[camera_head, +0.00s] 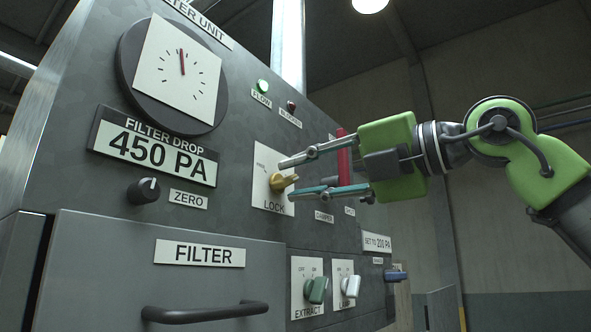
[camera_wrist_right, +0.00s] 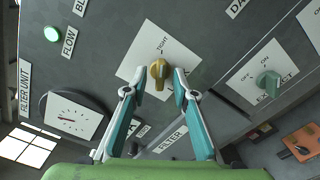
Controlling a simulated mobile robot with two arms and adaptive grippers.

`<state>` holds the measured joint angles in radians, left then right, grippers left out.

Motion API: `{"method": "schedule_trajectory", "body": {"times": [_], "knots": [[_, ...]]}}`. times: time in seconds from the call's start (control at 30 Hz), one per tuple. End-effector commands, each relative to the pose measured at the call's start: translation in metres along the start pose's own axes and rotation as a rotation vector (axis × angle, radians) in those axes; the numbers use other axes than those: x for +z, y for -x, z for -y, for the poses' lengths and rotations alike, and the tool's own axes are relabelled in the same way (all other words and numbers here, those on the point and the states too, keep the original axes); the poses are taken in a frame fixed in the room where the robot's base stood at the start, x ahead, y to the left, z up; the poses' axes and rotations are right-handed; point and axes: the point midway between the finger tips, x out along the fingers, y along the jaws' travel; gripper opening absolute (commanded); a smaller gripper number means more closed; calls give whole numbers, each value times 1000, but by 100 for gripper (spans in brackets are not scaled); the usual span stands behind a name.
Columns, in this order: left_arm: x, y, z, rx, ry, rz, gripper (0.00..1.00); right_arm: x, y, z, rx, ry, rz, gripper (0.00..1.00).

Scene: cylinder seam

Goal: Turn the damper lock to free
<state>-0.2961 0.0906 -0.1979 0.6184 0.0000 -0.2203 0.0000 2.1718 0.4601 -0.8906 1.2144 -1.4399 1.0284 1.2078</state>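The damper lock is a yellow knob (camera_head: 281,181) on a white plate (camera_head: 262,155) marked LOCK. In the wrist view the knob (camera_wrist_right: 160,71) has its narrow end toward the word TIGHT on its plate (camera_wrist_right: 181,48). My right gripper (camera_head: 289,179) is open, with one finger on each side of the knob. In the wrist view the fingertips (camera_wrist_right: 160,79) flank the knob with a small gap showing on each side. A finger hides part of the plate in the head view. My left gripper is in neither view.
A red lever (camera_head: 343,156) stands out from the panel behind my right fingers. A green EXTRACT knob (camera_head: 316,290) and a white LAMP knob (camera_head: 350,286) sit below. A dark FILTER drawer handle (camera_head: 205,312) juts out lower left. Free room lies right of the cabinet.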

Motion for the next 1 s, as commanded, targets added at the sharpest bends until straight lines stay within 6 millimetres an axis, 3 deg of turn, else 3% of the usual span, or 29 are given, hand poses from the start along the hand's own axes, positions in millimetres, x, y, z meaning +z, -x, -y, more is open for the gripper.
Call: {"method": "schedule_trajectory", "body": {"times": [0.13,0.43,0.47,0.57,1.0], "knots": [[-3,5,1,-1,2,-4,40,0,-12,0,-2,-1,-1,26],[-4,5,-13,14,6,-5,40,0,-14,1,-1,-1,0,26],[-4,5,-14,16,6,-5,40,0,-14,1,-1,-1,0,23],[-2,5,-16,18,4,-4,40,0,-14,1,-1,-1,0,0],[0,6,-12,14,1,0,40,0,-14,1,-2,41,-1,0]]}}
